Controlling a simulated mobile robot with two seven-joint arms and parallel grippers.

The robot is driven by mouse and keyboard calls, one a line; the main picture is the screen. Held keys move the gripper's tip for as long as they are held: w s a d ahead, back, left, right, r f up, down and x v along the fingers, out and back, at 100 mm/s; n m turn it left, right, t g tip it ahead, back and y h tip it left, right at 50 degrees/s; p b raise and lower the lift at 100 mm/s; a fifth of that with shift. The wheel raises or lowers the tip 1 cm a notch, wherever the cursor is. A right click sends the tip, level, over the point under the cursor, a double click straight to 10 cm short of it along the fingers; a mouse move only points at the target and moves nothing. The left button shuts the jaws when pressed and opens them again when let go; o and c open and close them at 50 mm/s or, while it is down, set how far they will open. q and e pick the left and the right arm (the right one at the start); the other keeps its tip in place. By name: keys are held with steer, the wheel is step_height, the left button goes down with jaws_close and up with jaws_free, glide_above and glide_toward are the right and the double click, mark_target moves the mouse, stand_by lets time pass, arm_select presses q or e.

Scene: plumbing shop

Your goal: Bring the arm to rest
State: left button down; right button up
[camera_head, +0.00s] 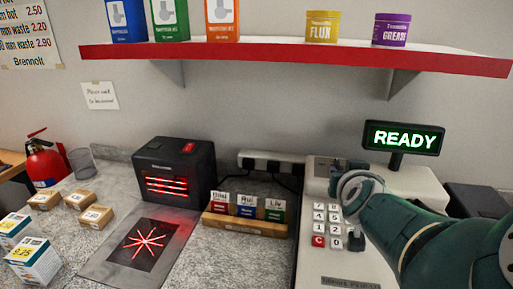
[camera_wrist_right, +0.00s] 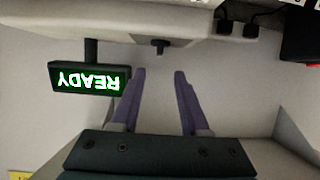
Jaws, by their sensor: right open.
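My right arm (camera_head: 425,240) comes in from the right in the head view and reaches over the cash register (camera_head: 345,262), beside its keypad (camera_head: 327,226). The arm's far end covers part of the register top. In the right wrist view my right gripper (camera_wrist_right: 159,74) is open, with nothing between its two purple-grey fingers. That view is upside down, with the register body (camera_wrist_right: 110,22) and the lit READY display (camera_wrist_right: 90,79) beyond the fingers. The display also shows in the head view (camera_head: 403,138). My left gripper is not in view.
A black scanner (camera_head: 175,165) with red beams stands behind a scan plate (camera_head: 142,245). A wooden card holder (camera_head: 246,222) sits between scanner and register. Small boxes (camera_head: 95,216) lie at left. A red-edged shelf (camera_head: 295,58) with goods hangs above. A power strip (camera_head: 270,161) lies behind.

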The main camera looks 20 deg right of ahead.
steer(key=shift+d, duration=0.1)
steer(key=shift+n+g, duration=0.4)
steer(key=shift+n, duration=0.3)
steer(key=s+d, duration=0.2)
steer(key=s+d+f, duration=0.1)
steer(key=s+d, duration=0.1)
steer(key=shift+s+d, duration=0.1)
steer(key=shift+d, duration=0.25)
steer(key=s, duration=0.1)
steer(key=s+n+y, duration=0.1)
steer(key=s, duration=0.1)
steer(key=s+n, duration=0.1)
steer(key=s, duration=0.1)
steer(key=shift+d+r+g+y, duration=0.3)
steer(key=shift+r+g, duration=0.05)
steer(key=shift+g, duration=0.05)
steer(key=s+a+r+n+g+y+p, duration=0.1)
steer(key=s+a+r+n+g+y, duration=0.15)
steer(key=s+a, duration=0.8)
steer(key=s+a+r+n+g+y, duration=0.1)
steer(key=s+a+n+g+y, duration=0.2)
steer(key=s+a, duration=0.8)
step_height(320, 180, up, 23)
steer(key=d+p, duration=0.1)
steer(key=p, duration=2.2)
steer(key=shift+s+d+f+m+g, duration=0.15)
steer(key=shift+s+d+m+g, duration=0.05)
steer(key=shift+s+m+g, duration=0.15)
